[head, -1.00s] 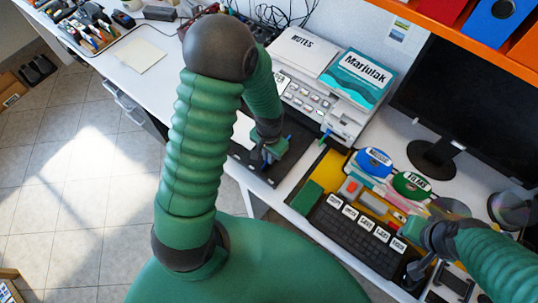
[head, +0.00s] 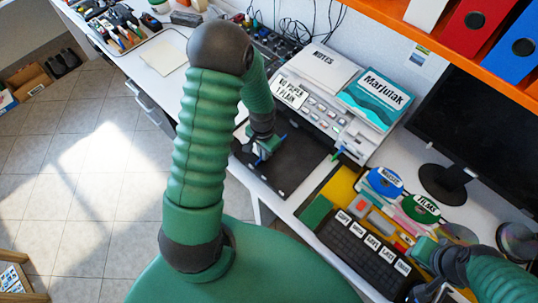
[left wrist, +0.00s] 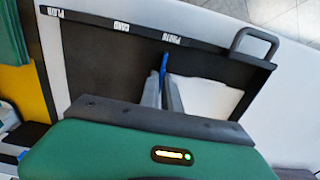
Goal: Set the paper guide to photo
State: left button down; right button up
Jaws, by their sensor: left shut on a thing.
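The paper guide (left wrist: 163,62) is a thin blue upright piece on the dark printer tray (left wrist: 105,70). The tray's edge strip carries the labels PLAIN, CARD and PHOTO (left wrist: 172,39). In the left wrist view the guide is right by the PHOTO label. My left gripper (left wrist: 162,90) is shut on the guide; it also shows over the left part of the tray in the head view (head: 266,150). The printer (head: 320,110) has a sign (head: 291,91) reading NO PAPER and PLAIN. My right gripper (head: 428,250) is near the keyboard; its jaws are unclear.
White paper (left wrist: 205,96) shows by the tray's handle end. A blue-green piece (head: 340,153) stands at the tray's right end. A keyboard (head: 365,248), labelled discs (head: 384,181) and a monitor (head: 480,115) are to the right. The tray's middle is bare.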

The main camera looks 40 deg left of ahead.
pick_arm(q)
jog(key=c, duration=1.6)
grip_release()
jog(key=shift+d, duration=0.1)
jog(key=shift+r, duration=0.2)
notch_tip(320, 180, up, 16)
jog(key=shift+w+r+p, duration=0.1)
jog(key=shift+r+p, duration=0.05)
jog(key=shift+p, duration=0.8)
